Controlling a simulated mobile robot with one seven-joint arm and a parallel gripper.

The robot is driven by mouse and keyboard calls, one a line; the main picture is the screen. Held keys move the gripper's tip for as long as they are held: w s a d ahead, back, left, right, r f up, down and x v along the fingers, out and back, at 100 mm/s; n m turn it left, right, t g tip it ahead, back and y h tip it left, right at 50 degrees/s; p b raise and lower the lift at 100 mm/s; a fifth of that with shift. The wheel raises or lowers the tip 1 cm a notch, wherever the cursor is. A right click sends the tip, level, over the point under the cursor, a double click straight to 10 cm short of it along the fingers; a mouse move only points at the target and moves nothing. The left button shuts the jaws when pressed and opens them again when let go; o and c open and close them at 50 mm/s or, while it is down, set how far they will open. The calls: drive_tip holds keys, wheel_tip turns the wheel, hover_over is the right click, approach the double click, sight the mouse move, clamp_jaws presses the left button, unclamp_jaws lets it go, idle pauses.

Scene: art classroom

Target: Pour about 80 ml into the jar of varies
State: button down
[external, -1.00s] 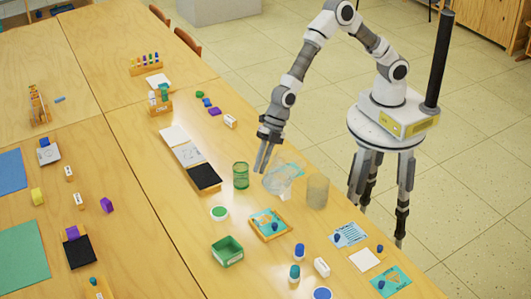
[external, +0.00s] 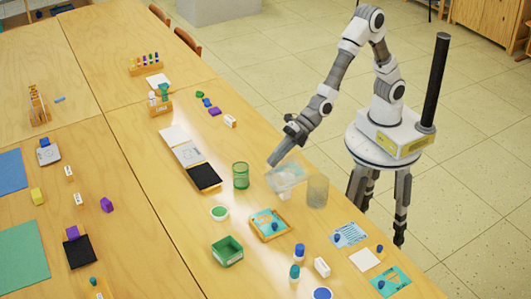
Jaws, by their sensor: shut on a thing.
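My gripper (external: 273,161) is over the table's right part, shut on a clear, see-through vessel (external: 287,178). The vessel lies just below and right of the fingers. Its outline is faint, so I cannot tell its exact tilt, its fill level or whether it touches the table. A green see-through jar (external: 240,176) stands upright to the left of the vessel, apart from it. A greyish see-through jar (external: 317,191) stands upright close to the vessel's right side. I cannot read which jar is the one named, and no stream of liquid shows.
A black-and-white tray (external: 204,178) lies left of the green jar. Bottles and cards lie at lower right. Bare wood lies behind the green jar.

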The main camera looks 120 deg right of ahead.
drive_tip(key=shift+s+a+t+b, duration=0.15)
drive_tip(key=shift+s+t+b, duration=0.35)
drive_tip(key=shift+b, duration=0.4)
drive_tip(key=shift+r, duration=0.1)
drive_tip(key=shift+s+a+r+t+b, duration=0.15)
drive_tip(key=shift+r+t+b, duration=0.1)
drive_tip(key=shift+t+b, duration=0.15)
drive_tip(key=shift+s+a+r+n+t+h+b, duration=0.2)
drive_tip(key=shift+s+r+t+b, duration=0.2)
drive_tip(key=shift+s+b, duration=0.3)
drive_tip(key=shift+s+a+r+n+t+h+b, duration=0.1)
drive_tip(key=shift+s+a+r+n+t+b, duration=0.1)
drive_tip(key=shift+s+r+t+b, duration=0.35)
idle(1.3)
